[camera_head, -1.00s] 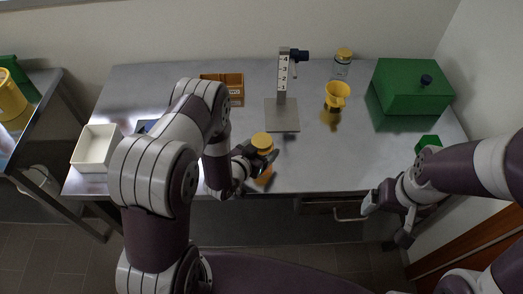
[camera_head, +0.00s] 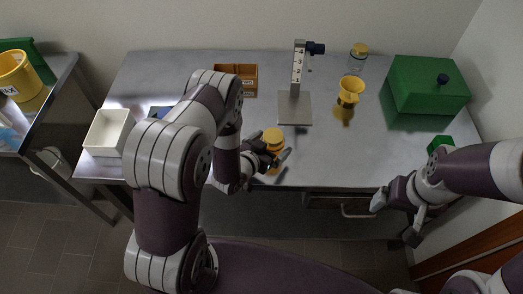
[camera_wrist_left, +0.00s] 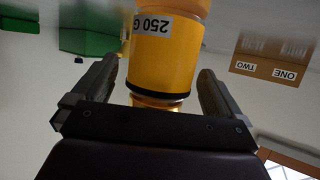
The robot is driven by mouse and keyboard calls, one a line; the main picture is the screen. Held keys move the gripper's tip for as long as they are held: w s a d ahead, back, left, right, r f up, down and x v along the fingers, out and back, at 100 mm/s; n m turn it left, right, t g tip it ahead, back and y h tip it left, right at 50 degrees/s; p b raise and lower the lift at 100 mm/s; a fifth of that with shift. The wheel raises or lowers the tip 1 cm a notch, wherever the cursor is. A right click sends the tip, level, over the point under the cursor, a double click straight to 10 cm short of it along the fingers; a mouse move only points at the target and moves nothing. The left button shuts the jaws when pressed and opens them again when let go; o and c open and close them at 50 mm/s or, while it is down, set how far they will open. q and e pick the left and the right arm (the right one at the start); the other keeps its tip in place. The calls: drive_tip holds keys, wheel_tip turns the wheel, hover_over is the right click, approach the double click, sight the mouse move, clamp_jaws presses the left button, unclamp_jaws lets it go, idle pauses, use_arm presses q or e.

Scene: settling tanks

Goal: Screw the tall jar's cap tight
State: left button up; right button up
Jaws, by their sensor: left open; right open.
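An amber jar with a yellow cap (camera_head: 273,135) stands upright near the front edge of the steel table. In the left wrist view the picture is upside down and the jar's yellow band (camera_wrist_left: 160,62) shows a "250 G" label. My left gripper (camera_head: 274,160) is open, with one finger on each side of the jar; gaps show beside it. A clear jar with a yellow cap (camera_head: 358,58) stands at the back of the table. I cannot tell how tight either cap is. My right gripper (camera_head: 396,213) is open and empty, off the front edge at the right.
A post stand with a numbered scale (camera_head: 295,105) is behind the amber jar. A yellow funnel-like cup (camera_head: 349,92), a green box (camera_head: 428,88) and a small green block (camera_head: 440,143) are to the right. A white bin (camera_head: 108,132) and a brown divided box (camera_head: 236,79) are to the left.

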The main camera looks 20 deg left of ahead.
use_arm(q)
drive_tip(key=b+v, duration=0.1)
drive_tip(key=v, duration=1)
drive_tip(key=w+a+r+n+g+y, duration=0.1)
drive_tip(key=a+r+g+y, duration=0.25)
drive_tip(key=g, duration=0.25)
drive_tip(key=s+d+r+n+g, duration=0.2)
drive_tip(key=s+r+g, duration=0.3)
drive_tip(key=s+r, duration=0.2)
drive_tip(key=s, duration=0.2)
drive_tip(key=shift+s+d+r+y, duration=0.3)
drive_tip(key=shift+d+r+y, duration=0.05)
drive_tip(key=shift+d+r, duration=0.05)
idle(0.3)
